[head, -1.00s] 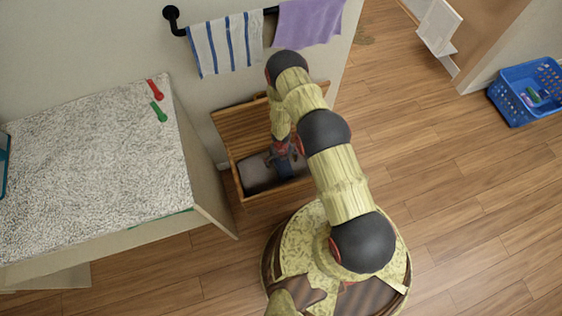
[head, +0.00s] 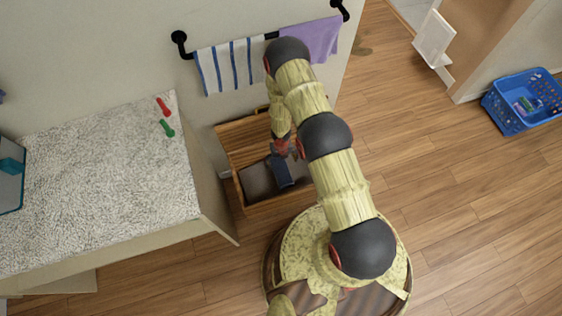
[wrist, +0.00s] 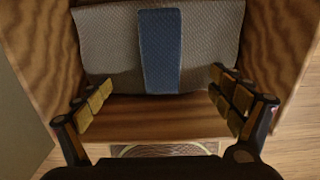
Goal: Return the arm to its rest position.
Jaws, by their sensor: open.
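My gripper (wrist: 162,105) is open and empty in the wrist view, its two fingers spread wide. Past the fingertips, a grey-brown folded cloth (wrist: 108,45) with a dark blue band (wrist: 160,50) lies in a wooden box. In the head view my gripper (head: 282,150) hangs over the wooden box (head: 240,140), and my arm hides part of it. The cloth (head: 258,182) and its blue band (head: 282,172) show inside the box. Whether the fingers touch the box walls cannot be told.
A counter (head: 100,180) with a speckled top stands left of the box. A wall rail (head: 181,40) holds a striped towel (head: 230,68) and a purple towel (head: 312,40). A blue basket (head: 512,120) sits at the far right. The wooden floor (head: 450,210) between is clear.

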